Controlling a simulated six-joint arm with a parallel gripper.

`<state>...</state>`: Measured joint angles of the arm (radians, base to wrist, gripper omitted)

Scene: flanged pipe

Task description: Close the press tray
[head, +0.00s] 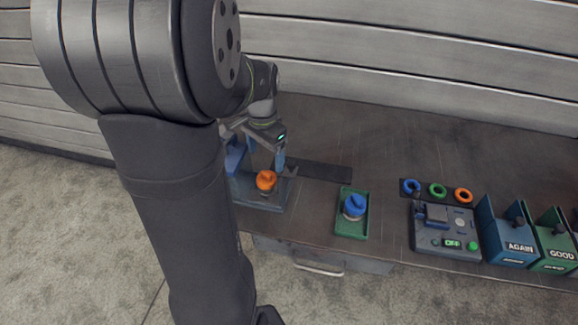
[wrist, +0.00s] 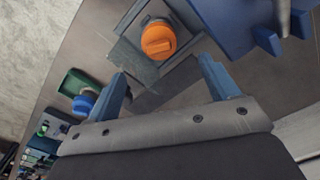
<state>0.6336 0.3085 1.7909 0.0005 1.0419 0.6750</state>
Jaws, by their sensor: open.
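The press (head: 236,158) is a blue block at the left of the bench, partly hidden behind my own arm; blue parts of it show at the top right of the wrist view (wrist: 240,22). The press tray (head: 273,203) is a flat grey-blue plate in front of it, and it also shows in the wrist view (wrist: 140,62). A part with an orange cap (head: 266,180) stands on the tray; the cap shows in the wrist view (wrist: 158,40). My gripper (head: 286,167) is open and empty, just behind and right of the orange cap. Its blue fingers (wrist: 163,75) are spread apart.
A green tray (head: 344,230) with a blue-capped part (head: 354,206) stands to the right. Further right are a grey box reading OFF (head: 447,243), blue, green and orange rings, and AGAIN (head: 508,252) and GOOD (head: 556,260) bins. The bench between trays is clear.

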